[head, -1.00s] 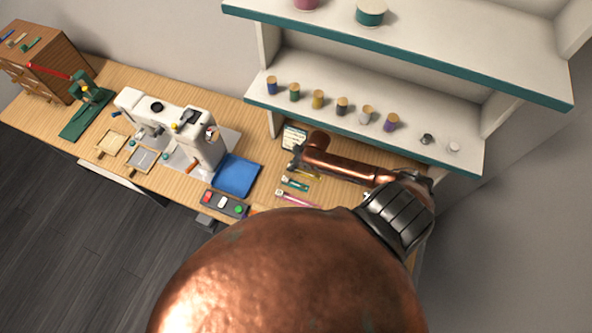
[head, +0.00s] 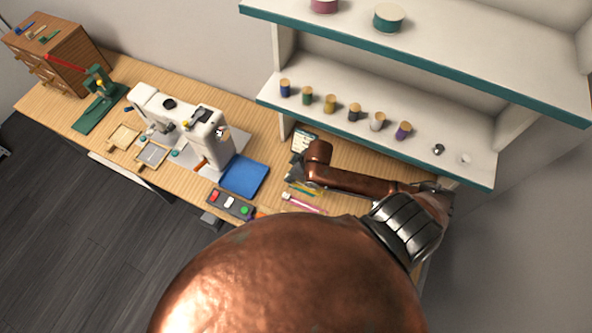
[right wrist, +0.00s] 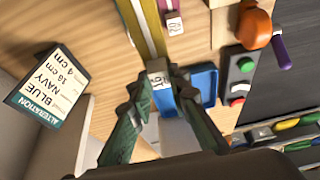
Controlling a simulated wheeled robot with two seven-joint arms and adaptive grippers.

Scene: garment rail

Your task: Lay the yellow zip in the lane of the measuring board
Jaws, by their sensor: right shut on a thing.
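The yellow zip (right wrist: 143,30) is a long strip running up and away in the right wrist view, with a pale printed tag (right wrist: 158,79) at its near end. My right gripper (right wrist: 160,92) is shut on the zip at this tagged end. I cannot tell whether the zip touches the bench. I cannot make out the measuring board or its lane. My left gripper is not in view.
A pink zip (head: 303,205) lies near the front edge. A button box (head: 230,204) and the sewing machine (head: 192,130) stand left. An order card (right wrist: 48,87) reads blue, navy, 18 cm, 4 cm. A shelf with spools (head: 377,121) overhangs the back.

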